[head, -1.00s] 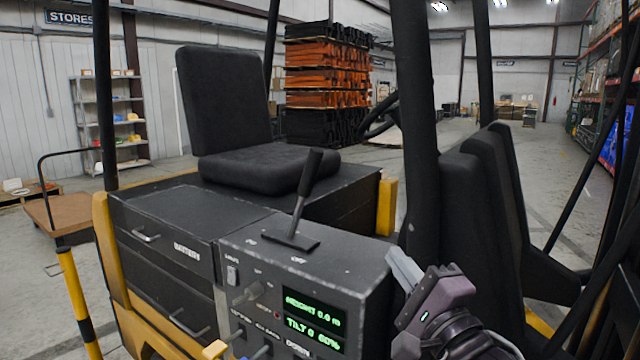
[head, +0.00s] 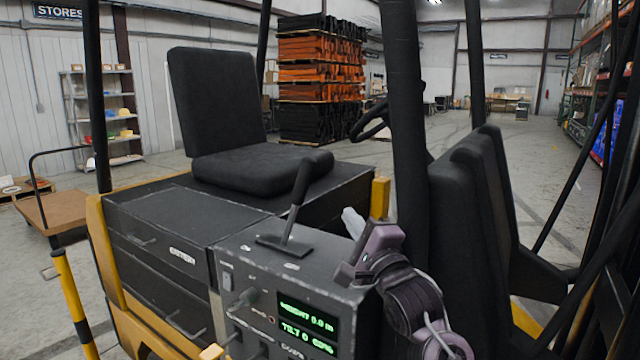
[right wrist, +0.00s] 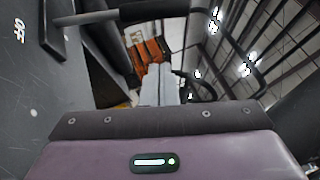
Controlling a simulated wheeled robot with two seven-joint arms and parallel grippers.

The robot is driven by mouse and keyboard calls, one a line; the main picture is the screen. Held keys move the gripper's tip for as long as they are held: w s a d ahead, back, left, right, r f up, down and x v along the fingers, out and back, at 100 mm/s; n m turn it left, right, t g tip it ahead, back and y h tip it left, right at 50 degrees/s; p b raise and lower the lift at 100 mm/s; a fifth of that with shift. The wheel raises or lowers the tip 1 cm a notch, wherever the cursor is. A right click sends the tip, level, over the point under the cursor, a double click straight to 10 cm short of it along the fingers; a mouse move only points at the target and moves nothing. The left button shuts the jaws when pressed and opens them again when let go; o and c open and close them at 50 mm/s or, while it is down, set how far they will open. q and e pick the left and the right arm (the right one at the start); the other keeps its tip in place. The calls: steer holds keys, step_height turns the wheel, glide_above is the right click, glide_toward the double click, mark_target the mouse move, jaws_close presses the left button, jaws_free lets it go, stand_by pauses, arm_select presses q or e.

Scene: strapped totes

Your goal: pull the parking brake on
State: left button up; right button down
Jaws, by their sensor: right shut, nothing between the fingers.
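The black brake lever (head: 301,193) rises from a dark slot plate (head: 285,246) on top of the grey console (head: 330,272). It leans to the right, its thick grip uppermost. In the right wrist view the lever (right wrist: 135,15) crosses the top, beside its plate and a white marking that looks like "OFF" (right wrist: 19,30). My right gripper (head: 352,222) is shut and empty, right of the lever and lower than its grip, apart from it. Its pale fingers also show in the right wrist view (right wrist: 160,84). My left gripper is out of view.
The black seat (head: 225,120) is behind the console. A thick black post (head: 405,100) and dark upright panels (head: 470,200) stand close to the right of my right gripper. A lit display (head: 307,318) and small knobs are on the console front. Air around the lever grip is open.

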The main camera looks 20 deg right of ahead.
mark_target(304, 178)
steer(key=w+a+r+p, duration=0.3)
steer(key=w, duration=0.5)
steer(key=shift+w+a+p, duration=0.2)
steer(key=shift+w+p, duration=0.15)
steer(key=shift+r, duration=0.2)
steer(key=shift+n+g, duration=0.5)
steer(key=shift+g, duration=0.1)
steer(key=w+a+r+p, duration=0.1)
steer(key=p, duration=0.1)
steer(key=w+a+r+p, duration=0.1)
steer(key=w+p, duration=0.1)
steer(key=shift+w+a+r, duration=0.2)
steer(key=shift+a+r, duration=0.05)
steer(key=shift+a, duration=0.1)
steer(key=w+a+n+g+p, duration=0.1)
steer(key=w+a+p, duration=0.1)
steer(key=w+a, duration=0.3)
steer(key=shift+w+a+r+y, duration=0.2)
steer(key=shift+w+r+y, duration=0.15)
steer(key=shift+w, duration=0.55)
